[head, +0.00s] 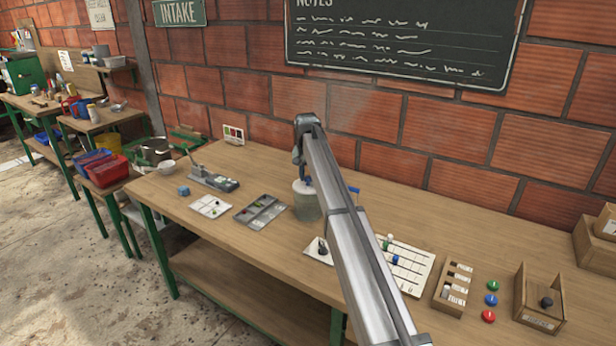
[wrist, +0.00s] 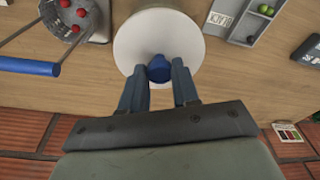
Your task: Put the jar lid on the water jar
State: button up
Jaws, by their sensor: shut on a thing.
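The jar lid (head: 300,187) is a white disc, at the mouth of the water jar (head: 307,208), a cloudy grey-green cylinder standing near the middle of the bench. In the wrist view the lid (wrist: 140,38) faces me as a round white disc with a blue knob (wrist: 158,66) on top. My gripper (wrist: 160,80) has its two fingers closed around that knob; in the head view my gripper (head: 307,180) is above the jar. The jar is hidden under the lid in the wrist view. I cannot tell whether the lid rests on the rim or hovers just above it.
A grey compartment tray (head: 261,211) stands left of the jar. The wrist view shows a grey container with red balls (wrist: 75,20) and a blue bar (wrist: 30,66) close by. Bench wood is bare behind the jar.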

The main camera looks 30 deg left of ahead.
aim_at(307, 188)
jog(key=shift+f, duration=0.25)
grip_shut()
jog(key=o, duration=0.7)
grip_release()
jog(key=shift+f, duration=0.1)
jog(key=o, duration=0.3)
jog(key=shift+o, duration=0.2)
notch_tip(307, 188, up, 12)
jog(key=s, duration=0.1)
jog(key=shift+s+d, duration=0.3)
jog(key=shift+d, duration=0.05)
